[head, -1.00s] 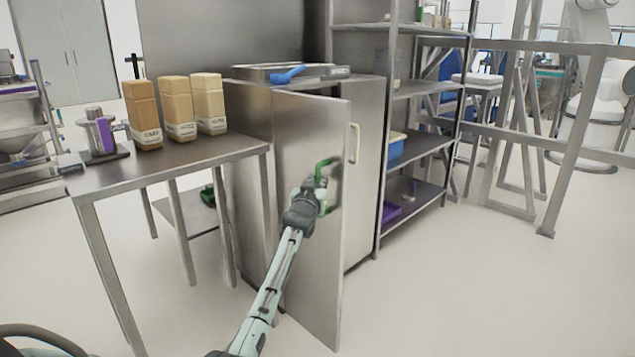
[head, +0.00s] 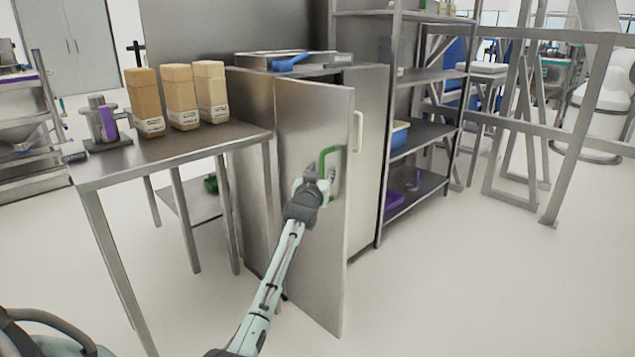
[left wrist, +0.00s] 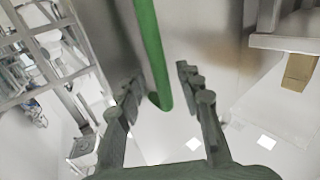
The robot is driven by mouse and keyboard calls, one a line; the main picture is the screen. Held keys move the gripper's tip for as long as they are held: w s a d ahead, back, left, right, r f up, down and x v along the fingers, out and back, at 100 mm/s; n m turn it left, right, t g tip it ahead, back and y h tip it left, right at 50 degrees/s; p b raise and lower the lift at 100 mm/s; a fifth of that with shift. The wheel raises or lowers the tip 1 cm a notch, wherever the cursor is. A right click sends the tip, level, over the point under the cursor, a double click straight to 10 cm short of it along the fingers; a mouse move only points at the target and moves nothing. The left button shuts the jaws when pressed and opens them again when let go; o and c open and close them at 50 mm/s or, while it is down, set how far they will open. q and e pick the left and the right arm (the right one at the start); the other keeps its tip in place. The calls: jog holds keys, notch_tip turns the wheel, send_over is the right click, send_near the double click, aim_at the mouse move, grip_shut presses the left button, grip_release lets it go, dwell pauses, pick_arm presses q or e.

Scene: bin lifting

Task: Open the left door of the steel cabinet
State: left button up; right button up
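The steel cabinet's left door (head: 300,240) stands partly open, swung out toward me from its left side. Its green handle (head: 323,160) is on the door near its free edge. My left gripper (head: 312,177) is at the lower part of that handle in the head view. In the left wrist view the green handle (left wrist: 152,50) runs down between the two fingers of my left gripper (left wrist: 158,95). The fingers are apart, with a gap on each side of the bar. The right door (head: 370,170) looks closed and has a cream handle (head: 358,132). My right gripper is not visible.
A steel table (head: 180,162) with several tan bottles (head: 178,98) stands left of the cabinet, close to the door's hinge side. A shelf rack (head: 425,135) stands to the right. A blue object (head: 290,62) lies on the cabinet top. The floor in front is clear.

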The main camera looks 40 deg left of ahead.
pick_arm(q)
jog(key=v, duration=1)
jog(key=shift+d, duration=0.15)
jog(key=shift+s, duration=0.15)
jog(key=s+d+f+m+g+h, duration=0.1)
jog(key=s+d+f+g, duration=0.15)
jog(key=s+f, duration=0.45)
jog(key=s+d+f+m+g+h, duration=0.2)
jog(key=s+d+f, duration=0.15)
jog(key=f, duration=0.85)
jog(key=s+d+f+m+g+h, duration=0.1)
jog(key=s+d+f+g, duration=0.3)
jog(key=f, duration=0.5)
jog(key=s+d+f+g, duration=0.1)
jog(key=s+d+f, duration=0.1)
jog(key=s+f, duration=0.2)
jog(key=s+d+f+m+g+h, duration=0.1)
jog(key=s+f, duration=0.4)
jog(key=s, duration=0.6)
jog(key=s+d+f+m+g, duration=0.1)
jog(key=s+d+f+g, duration=0.2)
jog(key=s, duration=0.5)
jog(key=shift+s+d+f+h, duration=0.25)
jog(key=shift+d+f+h, duration=0.15)
jog(key=shift+d+f, duration=0.55)
jog(key=shift+d+r, duration=0.1)
